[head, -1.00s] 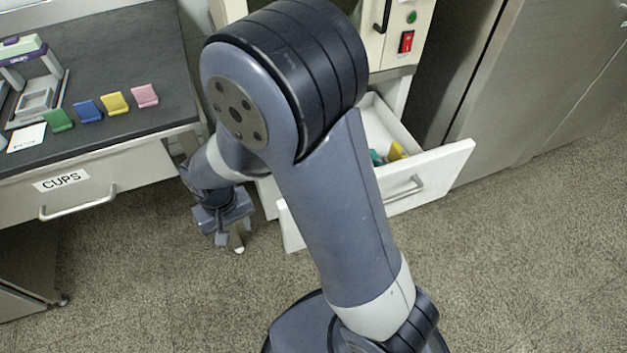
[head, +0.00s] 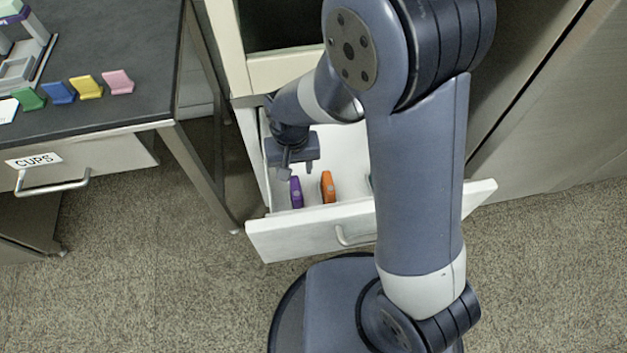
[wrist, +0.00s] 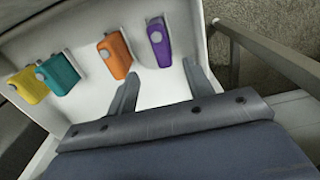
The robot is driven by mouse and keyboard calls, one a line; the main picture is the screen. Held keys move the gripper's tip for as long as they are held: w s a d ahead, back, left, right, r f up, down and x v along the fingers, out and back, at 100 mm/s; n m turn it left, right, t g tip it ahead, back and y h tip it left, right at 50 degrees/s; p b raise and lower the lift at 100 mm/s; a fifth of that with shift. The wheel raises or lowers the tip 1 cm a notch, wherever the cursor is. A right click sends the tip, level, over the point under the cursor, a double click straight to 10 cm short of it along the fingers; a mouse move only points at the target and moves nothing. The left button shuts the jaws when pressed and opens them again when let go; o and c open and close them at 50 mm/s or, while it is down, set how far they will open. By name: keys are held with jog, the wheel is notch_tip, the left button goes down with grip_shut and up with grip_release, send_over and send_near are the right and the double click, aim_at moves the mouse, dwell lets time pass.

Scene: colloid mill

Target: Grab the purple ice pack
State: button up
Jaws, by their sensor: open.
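The purple ice pack (head: 296,192) stands in the open white drawer (head: 300,247), near its front left in the head view. In the wrist view the purple ice pack (wrist: 159,42) is upper middle, with a grey round cap on it. My gripper (head: 298,172) is over the drawer, just behind the purple pack in the head view. In the wrist view my gripper (wrist: 160,82) is open and empty, its fingers apart. The purple pack lies beyond the fingertips, between their directions and nearer the right finger. I see no contact.
An orange pack (wrist: 115,55) is beside the purple one, with teal (wrist: 60,73) and yellow (wrist: 28,84) packs farther left in the wrist view. The drawer walls surround them. A dark table (head: 120,40) with coloured holders stands at left.

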aim_at(295, 187)
notch_tip(295, 187, down, 6)
jog(key=shift+r+b, duration=0.25)
jog(key=shift+b, duration=0.5)
jog(key=f+b, duration=0.1)
jog(key=f, duration=0.4)
jog(key=shift+s+f+b, duration=0.15)
jog(key=shift+s+b, duration=0.05)
jog(key=shift+b, duration=0.2)
jog(key=shift+c, duration=0.3)
jog(key=shift+a, duration=0.1)
grip_shut()
